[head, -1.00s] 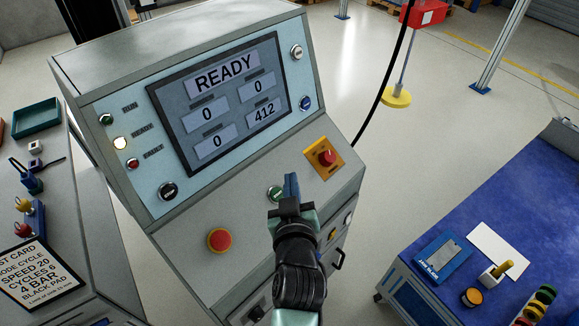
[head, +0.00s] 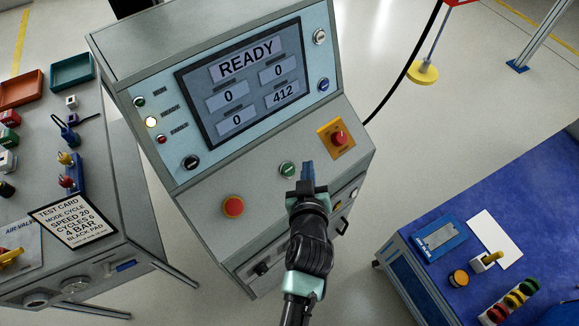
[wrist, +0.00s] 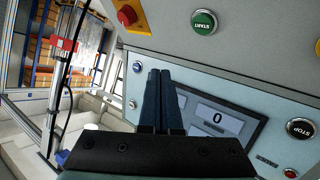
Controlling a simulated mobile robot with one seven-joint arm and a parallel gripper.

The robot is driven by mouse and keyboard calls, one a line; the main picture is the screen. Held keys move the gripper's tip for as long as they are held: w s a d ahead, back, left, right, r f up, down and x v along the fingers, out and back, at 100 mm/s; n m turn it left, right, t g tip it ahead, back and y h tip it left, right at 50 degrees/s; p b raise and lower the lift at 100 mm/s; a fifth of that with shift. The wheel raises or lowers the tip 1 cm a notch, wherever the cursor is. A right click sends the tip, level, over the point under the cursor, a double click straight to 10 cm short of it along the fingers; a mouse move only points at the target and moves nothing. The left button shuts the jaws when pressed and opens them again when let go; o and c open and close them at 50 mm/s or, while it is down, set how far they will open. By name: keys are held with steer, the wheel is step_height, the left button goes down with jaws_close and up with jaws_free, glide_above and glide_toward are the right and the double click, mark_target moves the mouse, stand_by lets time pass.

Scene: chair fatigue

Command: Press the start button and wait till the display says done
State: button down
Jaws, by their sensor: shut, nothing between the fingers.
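The control console's display (head: 244,88) reads READY, with 0, 0, 0 and 412 in its boxes. The green start button (head: 288,170) is on the sloped lower panel; it also shows in the wrist view, labelled START (wrist: 204,22). My gripper (head: 308,172) is shut and empty, just right of the green button in the head view. In the wrist view its blue fingers (wrist: 163,80) lie together, apart from the button in the picture. I cannot tell how far the tips are from the panel.
A red mushroom button (head: 233,206) is left of the start button, and a red knob on an orange plate (head: 339,138) is right. A blue-topped bench (head: 540,190) stands right, a grey bench with a test card (head: 72,219) left.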

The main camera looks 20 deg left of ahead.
mark_target(292, 165)
steer(key=shift+w+a+f+b, duration=0.35)
steer(key=shift+a+f+b, duration=0.4)
steer(key=shift+f, duration=0.45)
steer(key=shift+w+a+f+b, duration=0.4)
steer(key=shift+a+f+b, duration=0.35)
steer(key=shift+f, duration=0.5)
steer(key=shift+w+a+f+b, duration=0.35)
steer(key=shift+a+f+b, duration=0.4)
steer(key=shift+f, duration=0.45)
steer(key=shift+d, duration=0.1)
steer(key=shift+w+a+f+b, duration=0.1)
steer(key=shift+a+f+b, duration=0.1)
steer(key=shift+f+b, duration=0.2)
steer(key=shift+a+f+b, duration=0.2)
steer(key=shift+f+b, duration=0.1)
steer(key=shift+d+r, duration=0.1)
steer(key=shift+d+r+p, duration=0.35)
steer(key=shift+r+p, duration=0.1)
steer(key=shift+r, duration=0.1)
steer(key=shift+s+d+r+p, duration=0.25)
steer(key=shift+d+r+p, duration=0.2)
steer(key=shift+r, duration=0.25)
steer(key=shift+s+d+r+p, duration=0.25)
steer(key=shift+d+r+p, duration=0.15)
steer(key=shift+r, duration=0.35)
steer(key=shift+s+d+r+p, duration=0.25)
steer(key=shift+d+r+p, duration=0.15)
steer(key=shift+r, duration=0.3)
